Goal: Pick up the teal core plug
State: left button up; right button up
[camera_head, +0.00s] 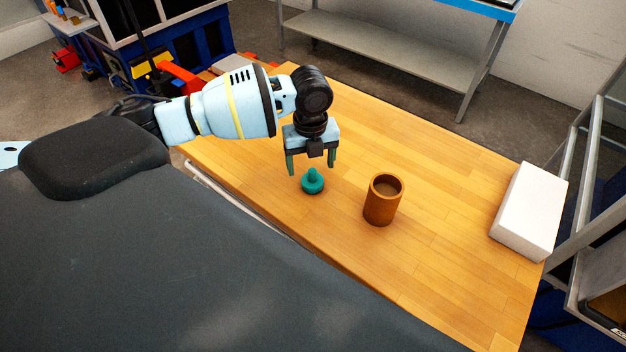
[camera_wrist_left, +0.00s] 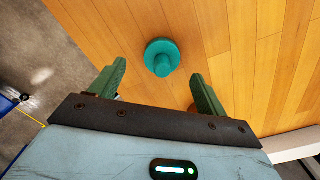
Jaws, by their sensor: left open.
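The teal core plug (camera_head: 313,182) stands on the wooden table, a round base with a narrower knob on top. It also shows in the left wrist view (camera_wrist_left: 161,57), ahead of the fingers and roughly between their lines. My left gripper (camera_head: 311,169) points down over the plug, with its green fingers apart and nothing between them. In the left wrist view the left gripper (camera_wrist_left: 158,82) is open, one finger to each side. The plug appears apart from both fingers. My right gripper is not in view.
A brown cylindrical cup (camera_head: 383,200) stands right of the plug on the wooden table (camera_head: 440,185). A white box (camera_head: 528,212) sits at the table's right end. The tabletop between cup and box is clear. A metal shelf (camera_head: 390,45) stands behind.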

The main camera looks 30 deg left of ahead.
aim_at(313, 171)
pick_arm(q)
jog(key=shift+f, duration=0.25)
jog(key=shift+d+f, duration=0.2)
jog(key=shift+f, duration=2.3)
jog(key=c, duration=1.1)
jog(key=shift+c, duration=0.2)
jog(key=shift+r, duration=0.45)
jog(key=r, duration=0.2)
jog(key=shift+s+a+r, duration=0.1)
jog(key=shift+s+r, duration=0.15)
jog(key=shift+r, duration=0.15)
jog(key=s+a, duration=0.2)
jog(key=s, duration=0.5)
jog(key=s+a+r, duration=0.1)
jog(key=s+a, duration=0.1)
jog(key=s, duration=0.5)
jog(key=shift+s+a+r+p, duration=0.2)
jog(key=shift+s+a+p, duration=0.1)
jog(key=shift+s, duration=0.1)
